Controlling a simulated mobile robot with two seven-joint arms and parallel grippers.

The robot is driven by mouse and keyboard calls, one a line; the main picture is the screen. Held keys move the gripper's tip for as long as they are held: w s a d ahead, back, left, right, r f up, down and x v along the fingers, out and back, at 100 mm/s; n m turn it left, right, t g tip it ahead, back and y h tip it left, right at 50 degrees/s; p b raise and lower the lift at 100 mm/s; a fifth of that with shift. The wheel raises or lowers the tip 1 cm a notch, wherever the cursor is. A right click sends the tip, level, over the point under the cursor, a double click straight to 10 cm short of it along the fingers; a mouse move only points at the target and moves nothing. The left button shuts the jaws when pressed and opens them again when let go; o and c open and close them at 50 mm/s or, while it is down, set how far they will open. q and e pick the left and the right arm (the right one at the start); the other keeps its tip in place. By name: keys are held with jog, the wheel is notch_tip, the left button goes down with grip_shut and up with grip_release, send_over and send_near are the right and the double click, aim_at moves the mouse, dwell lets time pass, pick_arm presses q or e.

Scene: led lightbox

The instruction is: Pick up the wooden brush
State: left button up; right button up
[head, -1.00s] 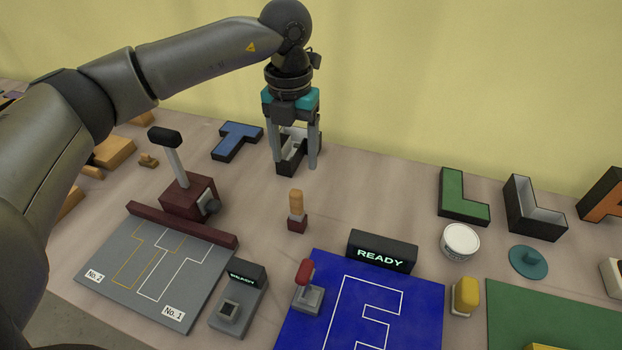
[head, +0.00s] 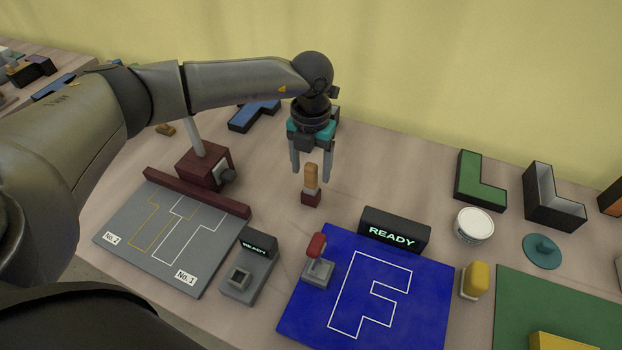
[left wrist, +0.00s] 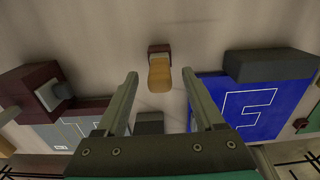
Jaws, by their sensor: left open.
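The wooden brush (head: 311,182) stands upright on the table, with a tan wooden handle on top and a dark red block at its base. It also shows in the left wrist view (left wrist: 159,74), ahead of the fingertips and between their lines. My left gripper (head: 311,178) is open, pointing down, with its fingers either side of the brush handle in the head view. In the left wrist view the gripper (left wrist: 160,78) is empty, and I see no contact with the brush. My right gripper is not in view.
A blue board (head: 428,310) with a white F outline and a READY sign (head: 394,230) lie in front to the right. A grey board (head: 125,235) and a dark red lever press (head: 200,168) stand left. A white tub (head: 473,225) and letter shapes are further right.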

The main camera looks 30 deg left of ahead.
aim_at(311, 184)
pick_arm(q)
jog(key=shift+f, duration=1.4)
grip_shut()
